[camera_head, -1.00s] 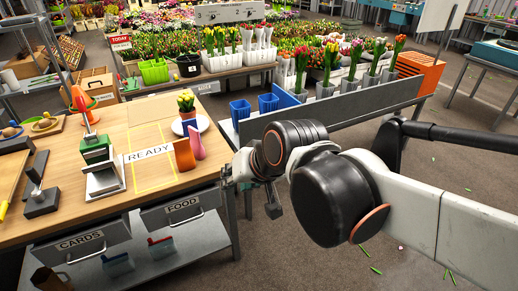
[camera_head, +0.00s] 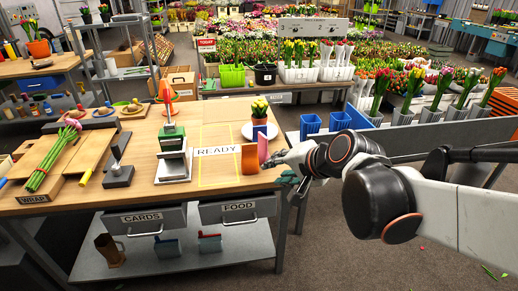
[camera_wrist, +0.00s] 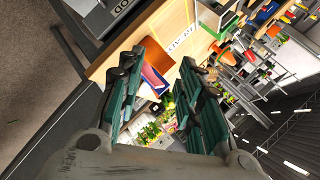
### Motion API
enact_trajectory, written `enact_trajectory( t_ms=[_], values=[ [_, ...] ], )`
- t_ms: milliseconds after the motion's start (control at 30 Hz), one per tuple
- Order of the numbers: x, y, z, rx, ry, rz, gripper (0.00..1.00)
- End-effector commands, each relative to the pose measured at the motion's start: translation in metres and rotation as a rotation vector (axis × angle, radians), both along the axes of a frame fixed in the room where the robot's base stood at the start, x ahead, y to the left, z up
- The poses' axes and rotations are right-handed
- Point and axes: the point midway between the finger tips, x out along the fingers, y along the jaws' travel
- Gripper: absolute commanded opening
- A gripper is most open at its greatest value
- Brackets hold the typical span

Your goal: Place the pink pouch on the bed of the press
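The pink pouch (camera_head: 262,147) stands upright near the right end of the wooden bench, beside an orange pouch (camera_head: 249,159). The press (camera_head: 173,151) has a green body and a pale base, and stands left of the READY area; its bed (camera_head: 174,169) looks empty. My gripper (camera_head: 282,168) is just right of the pink pouch at the bench edge, partly hidden by my arm. In the wrist view my gripper (camera_wrist: 158,70) is open, with its green-padded fingers wide apart. The pink pouch (camera_wrist: 155,78) shows between and beyond them; contact is not visible.
A potted yellow tulip on a plate (camera_head: 259,128) stands behind the pouches. The yellow-outlined READY area (camera_head: 218,168) is clear between press and pouches. Left of the press are a dark stamp-like tool (camera_head: 118,172) and a tulip bunch (camera_head: 52,158).

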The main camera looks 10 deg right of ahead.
Motion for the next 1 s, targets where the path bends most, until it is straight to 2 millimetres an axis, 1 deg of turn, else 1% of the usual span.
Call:
enact_trajectory(
  t_ms=[33, 200, 367, 500, 667, 800, 900, 1000],
  values=[
    [0.017, 0.001, -0.003, 0.079, 0.003, -0.042, 0.33],
    [0.064, 0.004, -0.009, 0.363, 0.022, -0.185, 0.33],
    [0.104, 0.001, -0.02, 0.635, 0.051, -0.309, 0.33],
    [0.136, -0.006, -0.033, 0.878, 0.085, -0.409, 0.33],
    [0.166, -0.02, -0.053, 1.159, 0.132, -0.511, 0.33],
    [0.187, -0.035, -0.074, 1.407, 0.183, -0.589, 0.33],
    [0.198, -0.046, -0.089, 1.572, 0.22, -0.634, 0.33],
    [0.204, -0.056, -0.103, 1.706, 0.257, -0.664, 0.33]
  ],
)
